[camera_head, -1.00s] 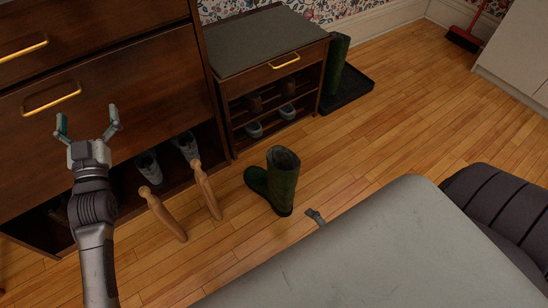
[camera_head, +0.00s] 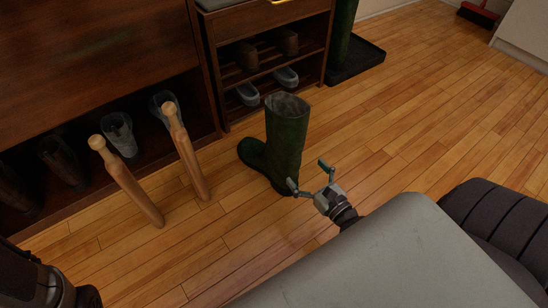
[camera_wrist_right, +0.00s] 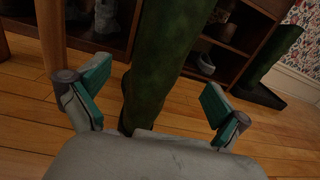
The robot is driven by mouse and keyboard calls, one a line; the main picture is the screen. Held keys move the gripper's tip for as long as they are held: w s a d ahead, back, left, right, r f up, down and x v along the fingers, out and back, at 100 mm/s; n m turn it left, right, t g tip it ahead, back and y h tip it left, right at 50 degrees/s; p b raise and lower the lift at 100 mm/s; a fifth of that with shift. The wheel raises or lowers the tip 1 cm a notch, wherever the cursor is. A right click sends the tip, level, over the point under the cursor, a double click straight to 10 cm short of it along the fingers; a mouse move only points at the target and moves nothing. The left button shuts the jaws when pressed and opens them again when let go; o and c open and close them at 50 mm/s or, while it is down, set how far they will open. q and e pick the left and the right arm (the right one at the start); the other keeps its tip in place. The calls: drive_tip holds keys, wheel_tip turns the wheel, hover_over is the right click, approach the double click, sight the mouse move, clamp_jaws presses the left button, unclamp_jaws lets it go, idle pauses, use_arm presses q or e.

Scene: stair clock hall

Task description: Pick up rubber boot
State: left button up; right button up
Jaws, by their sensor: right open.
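A dark green rubber boot (camera_head: 286,140) stands upright on the wooden floor in the head view, its toe pointing left. Its shaft (camera_wrist_right: 169,62) also fills the middle of the right wrist view. My right gripper (camera_head: 308,174) is open and empty, low beside the boot's heel side, with its fingers towards the boot. In the wrist view the boot shows beyond and between the two teal finger pads (camera_wrist_right: 154,92). I cannot tell whether a finger touches it. My left gripper is not in view; only part of my left arm shows at the lower left.
Two wooden boot stretchers (camera_head: 128,186) (camera_head: 186,155) stand left of the boot. A shoe rack (camera_head: 222,62) with shoes is behind it. A second green boot (camera_head: 343,35) stands on a black tray (camera_head: 362,64).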

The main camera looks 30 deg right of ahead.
sight(297, 162)
drive_tip(key=w+b, duration=0.1)
drive_tip(key=w, duration=0.4)
drive_tip(key=shift+w+a, duration=0.1)
drive_tip(key=shift+w, duration=0.15)
drive_tip(key=w+b, duration=0.3)
drive_tip(key=w, duration=0.2)
drive_tip(key=shift+w+a+f, duration=0.1)
drive_tip(key=shift+w, duration=0.1)
drive_tip(key=shift+c, duration=0.3)
drive_tip(key=c, duration=1.3)
drive_tip(key=shift+c, duration=1.3)
drive_tip(key=shift+r, duration=0.3)
